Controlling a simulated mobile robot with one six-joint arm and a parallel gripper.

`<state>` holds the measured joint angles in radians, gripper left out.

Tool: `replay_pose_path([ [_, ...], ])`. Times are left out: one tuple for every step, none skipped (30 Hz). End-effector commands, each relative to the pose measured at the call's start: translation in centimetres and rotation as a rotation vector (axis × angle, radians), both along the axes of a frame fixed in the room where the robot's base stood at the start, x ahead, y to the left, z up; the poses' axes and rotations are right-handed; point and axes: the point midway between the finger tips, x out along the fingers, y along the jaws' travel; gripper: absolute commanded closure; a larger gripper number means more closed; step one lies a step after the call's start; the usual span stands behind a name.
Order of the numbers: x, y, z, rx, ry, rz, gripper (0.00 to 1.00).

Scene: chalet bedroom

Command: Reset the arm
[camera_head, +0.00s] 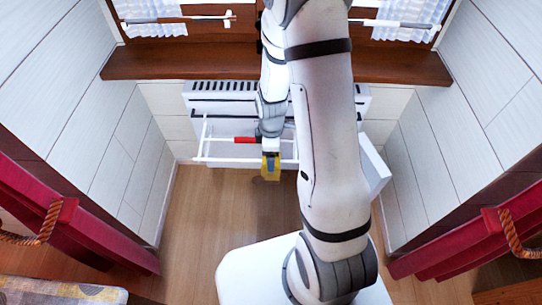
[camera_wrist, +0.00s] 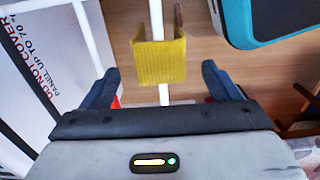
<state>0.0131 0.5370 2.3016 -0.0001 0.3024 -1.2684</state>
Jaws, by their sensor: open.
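My gripper (camera_wrist: 160,72) is open, its two dark fingers spread in the wrist view. A yellow folded piece, perhaps a cloth (camera_wrist: 159,62), hangs over a white rail (camera_wrist: 156,18) ahead of the fingers. It lies in line with the gap between them; I cannot tell whether it touches either finger. My arm reaches from the bottom centre up towards the window and then down to the rail, hiding part of the radiator.
The white radiator (camera_head: 222,103) with its rail stands below the wooden sill (camera_head: 160,62). A red item (camera_head: 245,140) is at the rail. Panelled walls and red curtains (camera_head: 75,215) flank the alcove.

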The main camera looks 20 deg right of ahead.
Motion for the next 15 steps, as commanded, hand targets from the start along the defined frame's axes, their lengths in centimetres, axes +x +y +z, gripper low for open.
replay_pose_path([
  [0.1, 0.0, 1.0, 0.0, -0.003, 0.0, 0.17],
  [0.1, 0.0, 1.4, 0.0, -0.002, 0.0, 0.17],
  [0.1, 0.0, 1.7, 0.0, -0.001, 0.0, 0.17],
  [0.1, 0.0, 1.9, 0.0, -0.001, 0.0, 0.17],
  [0.1, 0.0, 2.1, 0.0, -0.001, 0.0, 0.17],
  [0.1, 0.0, 2.3, 0.0, -0.001, 0.0, 0.17],
  [0.0, 0.0, 2.4, 0.0, 0.0, 0.0, 0.17],
  [0.0, 0.0, 2.4, 0.0, 0.0, 0.0, 0.17],
  [0.0, 0.0, 2.4, 0.0, 0.0, 0.0, 0.17],
  [0.0, 0.0, 2.4, 0.0, 0.0, 0.0, 0.17],
  [0.0, 0.0, 2.4, 0.0, 0.001, 0.0, 0.17],
  [0.0, 0.0, 2.4, 0.0, 0.001, 0.0, 0.17],
  [0.0, 0.0, 2.5, 0.0, 0.0, -0.001, 0.17],
  [0.0, 0.0, 2.7, 0.0, -0.001, -0.004, 0.17],
  [0.0, 0.0, 3.2, 0.0, -0.004, -0.014, 0.17],
])
